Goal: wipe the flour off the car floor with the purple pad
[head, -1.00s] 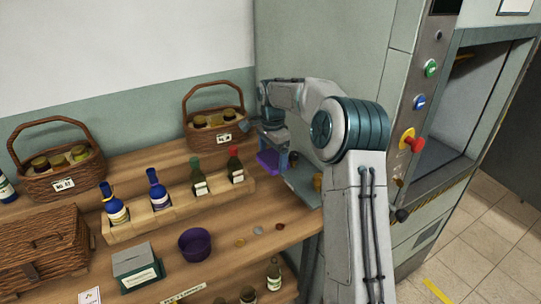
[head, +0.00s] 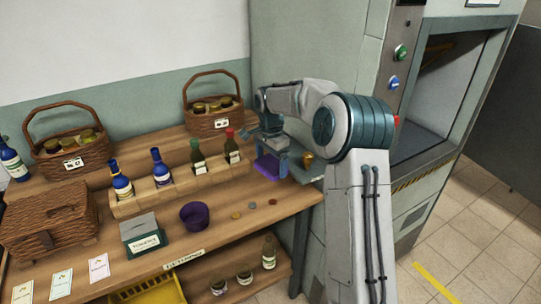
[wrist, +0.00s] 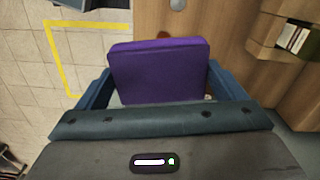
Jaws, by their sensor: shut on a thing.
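The purple pad (head: 270,168) hangs in my gripper (head: 273,154), above the right end of the wooden bench. In the wrist view the pad (wrist: 158,70) sits between the two blue fingers, which are shut on it. The lift car stands open at the right of the head view, and part of its grey floor (head: 416,142) shows behind my arm. The pad is well apart from it. I cannot make out any flour on the visible part of the car floor.
The bench holds a bottle rack (head: 150,198), a purple bowl (head: 194,215), a green box (head: 142,236) and baskets (head: 212,122). A small brass-coloured cup (head: 307,160) stands on a grey ledge near my gripper.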

